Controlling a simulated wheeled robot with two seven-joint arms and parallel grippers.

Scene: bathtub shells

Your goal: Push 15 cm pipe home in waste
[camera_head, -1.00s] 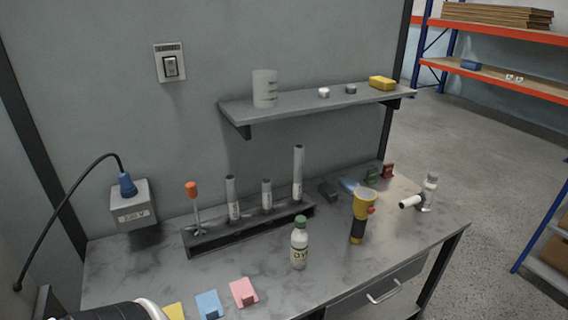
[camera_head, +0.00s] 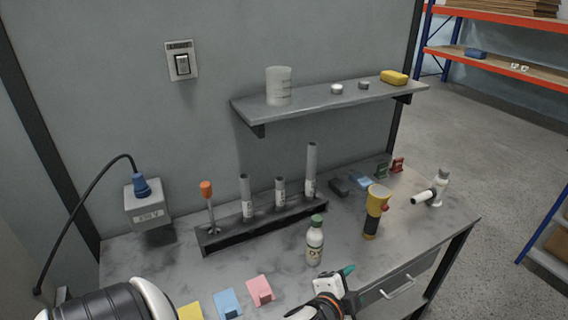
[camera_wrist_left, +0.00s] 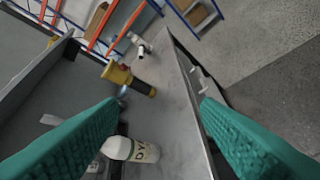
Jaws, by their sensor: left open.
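Three grey labelled pipes stand upright in a dark rack (camera_head: 225,242) on the bench: a left one (camera_head: 246,198), a short middle one (camera_head: 280,192) and a tall right one (camera_head: 311,172). Their labels are too small to read. A white fitting with a sideways tube (camera_head: 434,192), perhaps the waste, stands at the bench's right end; it also shows in the left wrist view (camera_wrist_left: 142,46). My left gripper (camera_head: 346,272) is over the bench's front edge, right of the bottle and apart from the pipes. Its green fingers (camera_wrist_left: 160,102) are open and empty. My right gripper is out of view.
A green-capped bottle (camera_head: 314,243) and a yellow-black torch (camera_head: 376,212) stand near my left gripper. An orange-handled tool (camera_head: 208,205) is at the rack's left end. Coloured pads (camera_head: 228,303) lie at the front. A wall shelf (camera_head: 330,102) overhangs the back.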

